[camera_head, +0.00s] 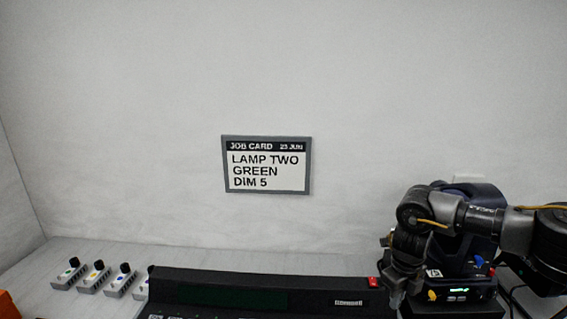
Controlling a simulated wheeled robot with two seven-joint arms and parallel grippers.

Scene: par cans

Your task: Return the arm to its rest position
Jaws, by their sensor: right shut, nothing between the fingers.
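My right arm comes in from the right edge and bends down at its wrist. My right gripper (397,298) points down at the lower right, by the right end of the black console, and is shut with nothing in it. Behind the arm stands a dark par can (483,193) on a base with small coloured knobs, partly hidden by the arm. My left gripper is not in view.
A framed job card (265,187) on the back wall reads "LAMP TWO GREEN DIM 5". A black console (320,300) fills the bottom middle. Several small dimmer boxes (121,286) stand at left. An orange thing (8,306) shows at the left corner.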

